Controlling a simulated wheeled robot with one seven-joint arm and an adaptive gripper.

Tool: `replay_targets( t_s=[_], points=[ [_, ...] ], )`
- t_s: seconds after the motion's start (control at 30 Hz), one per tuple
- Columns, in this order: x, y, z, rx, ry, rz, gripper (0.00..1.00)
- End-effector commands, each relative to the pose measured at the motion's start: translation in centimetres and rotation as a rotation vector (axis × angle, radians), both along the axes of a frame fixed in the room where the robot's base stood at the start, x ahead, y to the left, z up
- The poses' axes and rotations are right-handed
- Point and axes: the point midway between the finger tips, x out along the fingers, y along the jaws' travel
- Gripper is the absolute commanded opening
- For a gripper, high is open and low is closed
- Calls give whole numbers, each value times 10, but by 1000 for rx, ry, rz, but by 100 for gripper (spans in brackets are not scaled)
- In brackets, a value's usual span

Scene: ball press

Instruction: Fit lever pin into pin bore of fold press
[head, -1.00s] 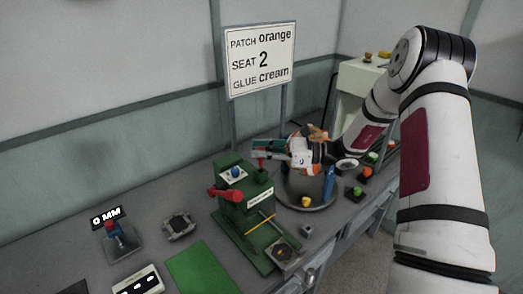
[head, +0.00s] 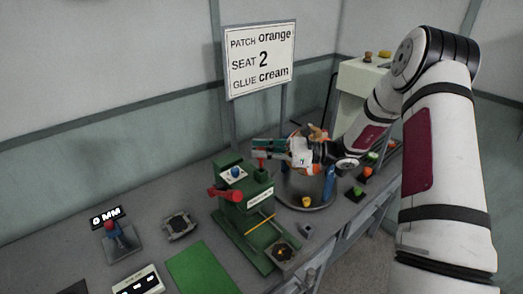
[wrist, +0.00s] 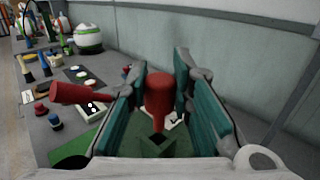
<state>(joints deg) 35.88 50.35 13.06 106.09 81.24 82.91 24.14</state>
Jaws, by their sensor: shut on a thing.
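The lever pin (wrist: 158,95) has a thick red head and a thinner shaft below. It stands roughly upright between the teal fingers of my gripper (wrist: 160,80), which is shut on it. In the head view the red pin (head: 261,163) shows just under my gripper (head: 264,150), at the back right corner of the green fold press (head: 232,213). In the wrist view the shaft's lower end meets a green square post (wrist: 157,146) of the press. The pin bore itself is hidden, and I cannot tell whether the tip is inside it.
A red handle (head: 225,193) sticks out from the press's left side. A round grey tray (head: 318,205) with coloured parts stands close on the right. A green mat (head: 200,270) lies in front left, and a sign (head: 260,60) stands behind.

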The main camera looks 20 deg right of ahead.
Motion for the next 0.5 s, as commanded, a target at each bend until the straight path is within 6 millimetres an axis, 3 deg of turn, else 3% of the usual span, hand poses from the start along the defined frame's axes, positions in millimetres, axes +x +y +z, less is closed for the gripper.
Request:
replay_targets(
  t_s=[0.5],
  points=[
    [0,0,-7,1,0,1,0]
  ],
)
